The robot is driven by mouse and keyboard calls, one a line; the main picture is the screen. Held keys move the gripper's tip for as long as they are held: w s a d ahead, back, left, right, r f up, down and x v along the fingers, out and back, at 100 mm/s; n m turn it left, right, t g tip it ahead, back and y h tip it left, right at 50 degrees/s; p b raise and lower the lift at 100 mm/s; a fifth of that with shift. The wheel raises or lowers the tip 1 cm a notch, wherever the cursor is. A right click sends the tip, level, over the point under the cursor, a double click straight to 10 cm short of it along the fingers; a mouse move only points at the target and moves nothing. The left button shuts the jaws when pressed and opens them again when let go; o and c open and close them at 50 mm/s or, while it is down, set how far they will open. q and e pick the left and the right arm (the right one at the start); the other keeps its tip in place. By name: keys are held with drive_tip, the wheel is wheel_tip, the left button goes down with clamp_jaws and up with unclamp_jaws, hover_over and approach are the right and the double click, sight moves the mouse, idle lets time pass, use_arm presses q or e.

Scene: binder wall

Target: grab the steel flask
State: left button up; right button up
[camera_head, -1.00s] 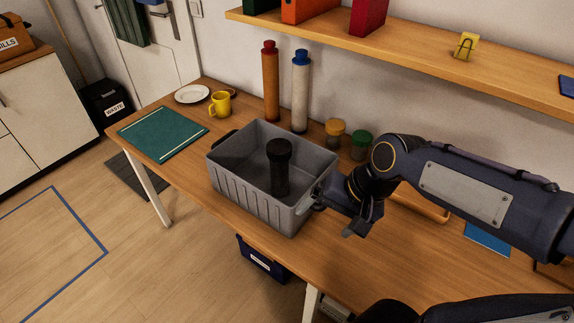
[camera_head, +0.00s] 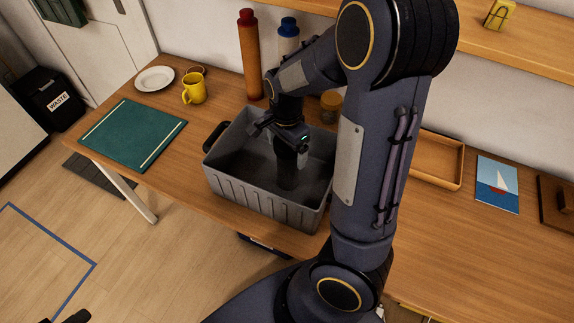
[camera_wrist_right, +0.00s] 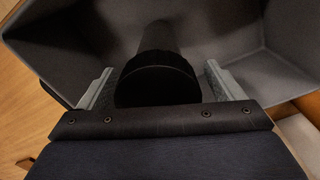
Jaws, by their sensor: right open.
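The flask is a dark, nearly black upright cylinder (camera_head: 287,173) inside the grey crate (camera_head: 262,203) on the wooden table. My right gripper (camera_head: 283,146) is over the crate, pointing down at the flask's top. In the right wrist view the round dark cap of the flask (camera_wrist_right: 158,82) sits between the two open fingers (camera_wrist_right: 160,76), with a gap on each side. The upper part of the flask is partly hidden by the gripper in the head view. A small dark piece at the bottom left edge may be my left gripper (camera_head: 72,317); its jaws cannot be made out.
Behind the crate stand an orange bottle (camera_head: 252,60), a white bottle with a blue cap (camera_head: 288,38) and a jar (camera_head: 330,106). A yellow mug (camera_head: 195,88), plate (camera_head: 155,78) and green mat (camera_head: 133,134) lie left. A tray (camera_head: 436,162) is right.

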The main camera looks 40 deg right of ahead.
drive_tip(key=shift+f, duration=0.65)
drive_tip(key=c, duration=1.6)
